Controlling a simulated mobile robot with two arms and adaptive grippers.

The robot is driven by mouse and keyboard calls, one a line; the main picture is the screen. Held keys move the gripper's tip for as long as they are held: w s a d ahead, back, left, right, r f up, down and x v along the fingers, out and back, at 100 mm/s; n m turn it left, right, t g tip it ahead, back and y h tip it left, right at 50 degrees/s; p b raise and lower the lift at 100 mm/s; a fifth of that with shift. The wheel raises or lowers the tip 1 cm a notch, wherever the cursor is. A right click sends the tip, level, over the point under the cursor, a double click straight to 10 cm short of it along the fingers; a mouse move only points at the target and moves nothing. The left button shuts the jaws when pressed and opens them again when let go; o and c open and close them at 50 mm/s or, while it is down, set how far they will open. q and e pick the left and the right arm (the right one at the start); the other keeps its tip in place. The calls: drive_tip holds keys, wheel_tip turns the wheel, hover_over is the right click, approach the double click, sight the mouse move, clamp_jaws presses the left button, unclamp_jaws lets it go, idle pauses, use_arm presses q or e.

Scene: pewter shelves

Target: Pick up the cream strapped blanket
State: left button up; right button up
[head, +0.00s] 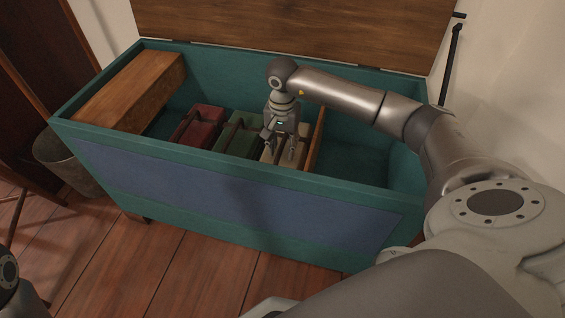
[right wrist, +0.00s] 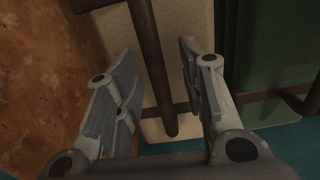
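The cream strapped blanket (head: 266,156) lies in the teal chest, between the green strapped blanket (head: 236,140) and a thin wooden divider (head: 315,141). My right gripper (head: 279,148) is over the cream blanket, pointing down, and hides part of it. In the right wrist view the gripper (right wrist: 163,95) is open, its fingers on either side of a dark brown strap bar (right wrist: 150,65). The bar lies over the cream blanket (right wrist: 186,25), and gaps show between it and both fingers. My left gripper is not in view.
The teal chest (head: 240,205) has walls around the blankets, and its wooden lid (head: 300,28) stands open behind. A red strapped blanket (head: 197,124) and a wooden box-like compartment (head: 130,90) are to the left. A grey bucket (head: 68,163) stands outside the chest.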

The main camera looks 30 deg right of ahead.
clamp_jaws()
idle(0.4)
drive_tip(key=shift+w+r, duration=0.1)
drive_tip(key=shift+r, duration=0.05)
